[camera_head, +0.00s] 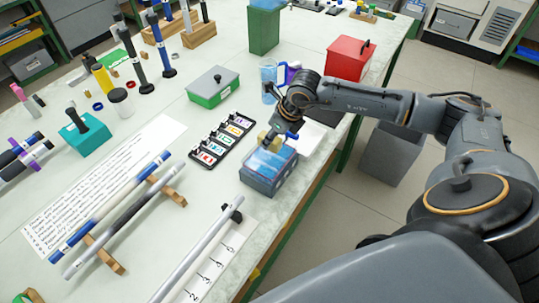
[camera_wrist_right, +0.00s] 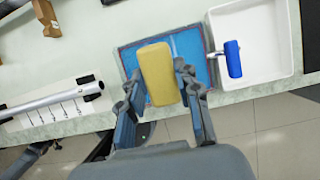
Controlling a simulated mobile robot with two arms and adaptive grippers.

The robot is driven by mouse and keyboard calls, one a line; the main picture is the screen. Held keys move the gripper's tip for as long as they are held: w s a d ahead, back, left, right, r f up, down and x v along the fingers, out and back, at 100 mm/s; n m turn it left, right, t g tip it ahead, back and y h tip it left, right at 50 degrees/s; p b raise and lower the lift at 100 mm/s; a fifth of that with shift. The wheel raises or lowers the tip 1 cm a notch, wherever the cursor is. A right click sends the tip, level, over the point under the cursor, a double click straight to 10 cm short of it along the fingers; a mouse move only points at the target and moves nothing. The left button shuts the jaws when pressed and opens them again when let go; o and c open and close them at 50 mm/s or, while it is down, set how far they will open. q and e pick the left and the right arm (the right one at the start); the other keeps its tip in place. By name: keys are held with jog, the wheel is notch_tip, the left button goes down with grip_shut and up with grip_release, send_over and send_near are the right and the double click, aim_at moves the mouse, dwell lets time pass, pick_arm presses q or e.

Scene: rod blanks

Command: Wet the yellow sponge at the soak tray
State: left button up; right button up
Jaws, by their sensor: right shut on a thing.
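The yellow sponge (camera_wrist_right: 160,73) is pinched between the fingers of my right gripper (camera_wrist_right: 157,80). In the head view, my right gripper (camera_head: 277,138) points down over the soak tray (camera_head: 262,184), a grey-blue box with blue water. A bit of the sponge (camera_head: 262,137) shows there beside the fingers. In the wrist view the sponge overlaps the soak tray's blue water (camera_wrist_right: 197,60). I cannot tell whether the sponge touches the water. My left gripper is not in view.
A white tray (camera_wrist_right: 268,84) with a blue roller (camera_wrist_right: 232,58) stands right beside the soak tray. A black card holder (camera_head: 222,143) and a green box with a grey lid (camera_head: 212,90) are nearby. A long rod (camera_head: 195,255) lies toward the front edge.

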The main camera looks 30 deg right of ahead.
jog(key=shift+r, duration=0.1)
jog(key=shift+r+p, duration=0.9)
jog(key=shift+r, duration=1.05)
